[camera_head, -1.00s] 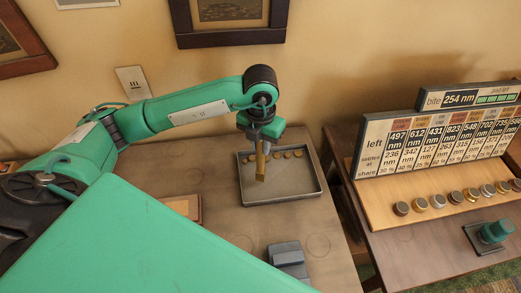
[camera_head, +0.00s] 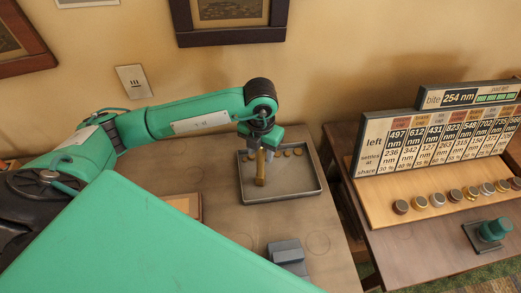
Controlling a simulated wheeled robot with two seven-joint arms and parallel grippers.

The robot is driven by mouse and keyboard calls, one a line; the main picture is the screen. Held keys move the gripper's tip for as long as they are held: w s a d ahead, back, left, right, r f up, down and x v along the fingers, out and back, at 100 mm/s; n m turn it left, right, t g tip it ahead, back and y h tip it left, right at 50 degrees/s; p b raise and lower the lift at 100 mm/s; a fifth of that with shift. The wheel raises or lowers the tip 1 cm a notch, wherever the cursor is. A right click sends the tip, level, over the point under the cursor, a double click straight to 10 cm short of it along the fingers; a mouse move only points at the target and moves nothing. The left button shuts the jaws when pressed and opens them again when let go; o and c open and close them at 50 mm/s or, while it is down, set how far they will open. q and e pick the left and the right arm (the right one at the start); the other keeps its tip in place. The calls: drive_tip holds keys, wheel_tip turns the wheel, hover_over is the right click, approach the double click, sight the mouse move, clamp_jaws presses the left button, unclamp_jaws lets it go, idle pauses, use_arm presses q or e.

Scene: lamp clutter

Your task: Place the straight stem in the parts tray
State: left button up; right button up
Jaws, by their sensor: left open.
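The straight stem (camera_head: 260,172) is a short brass-coloured bar. It stands roughly upright inside the dark parts tray (camera_head: 283,198), left of the tray's middle, its lower end seeming to touch the floor. My left gripper (camera_head: 264,152) points down over the tray, open, with its fingers close around or beside the stem's top. The exact gap between fingers and stem is too small to tell. My right gripper is not in view.
Several small brass discs (camera_head: 299,151) lie along the tray's back. A grey block (camera_head: 287,254) sits in front of the tray, a wooden piece (camera_head: 184,206) to its left. On the right table are a sign board (camera_head: 440,140), several knobs (camera_head: 437,200) and a green-topped stand (camera_head: 493,231).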

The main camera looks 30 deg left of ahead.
use_arm(q)
drive_tip(key=shift+r, duration=0.55)
wheel_tip(320, 180, up, 11)
drive_tip(key=shift+f+b, duration=0.2)
drive_tip(key=shift+b, duration=0.9)
drive_tip(key=shift+r, duration=0.3)
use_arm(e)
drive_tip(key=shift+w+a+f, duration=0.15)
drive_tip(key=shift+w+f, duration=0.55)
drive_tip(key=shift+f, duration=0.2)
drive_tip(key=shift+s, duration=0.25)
